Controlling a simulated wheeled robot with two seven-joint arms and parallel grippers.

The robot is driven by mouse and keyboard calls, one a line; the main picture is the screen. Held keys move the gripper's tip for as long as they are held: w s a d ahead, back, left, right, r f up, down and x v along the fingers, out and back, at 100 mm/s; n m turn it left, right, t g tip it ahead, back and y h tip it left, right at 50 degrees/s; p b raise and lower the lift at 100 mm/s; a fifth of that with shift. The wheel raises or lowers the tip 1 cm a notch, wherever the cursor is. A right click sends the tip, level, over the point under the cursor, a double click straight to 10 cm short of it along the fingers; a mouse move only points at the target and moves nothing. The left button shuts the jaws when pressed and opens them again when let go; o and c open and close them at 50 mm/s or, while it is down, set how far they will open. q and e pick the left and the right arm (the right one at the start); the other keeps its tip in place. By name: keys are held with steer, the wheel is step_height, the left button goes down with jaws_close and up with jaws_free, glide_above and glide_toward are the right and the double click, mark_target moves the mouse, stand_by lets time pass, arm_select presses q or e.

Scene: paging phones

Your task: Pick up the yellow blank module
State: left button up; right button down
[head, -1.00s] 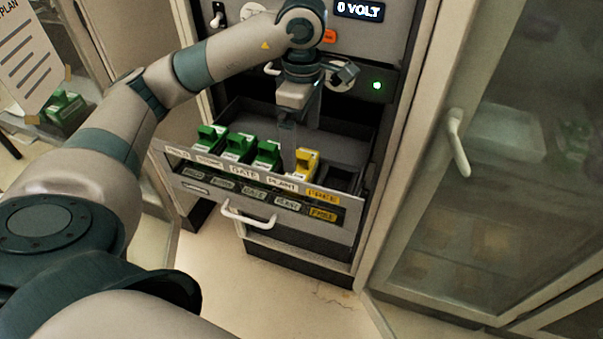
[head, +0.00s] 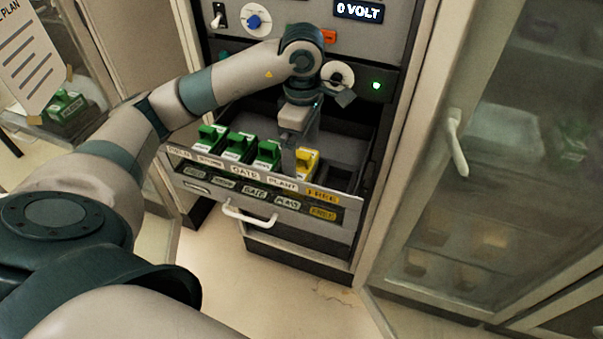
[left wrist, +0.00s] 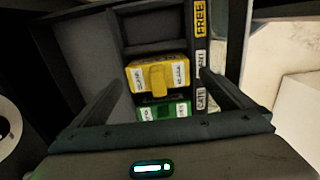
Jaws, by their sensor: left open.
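The yellow blank module (head: 307,160) sits in the open drawer (head: 352,212), in the slot beside the PLANT label. It also shows in the left wrist view (left wrist: 158,75), with a raised grip in its middle. My left gripper (head: 299,150) points down over the drawer, partly in front of the module. In the left wrist view its two open fingers (left wrist: 162,82) stand on either side of the module, with nothing held between them. Whether they touch the module cannot be told. My right gripper is not in view.
Several green modules (head: 238,146) stand left of the yellow one; one shows close beside it in the left wrist view (left wrist: 163,110). The slot by the FREE label (head: 322,196) is empty. A cabinet door with a handle (head: 456,142) stands at the right.

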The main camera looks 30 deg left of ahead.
mark_target(301, 171)
arm_select(q)
steer(key=shift+f+p, duration=0.6)
step_height(301, 171, down, 2)
steer(key=shift+w+p, duration=0.1)
steer(key=shift+p, duration=0.4)
steer(key=shift+f, duration=0.8)
steer(key=c, duration=0.9)
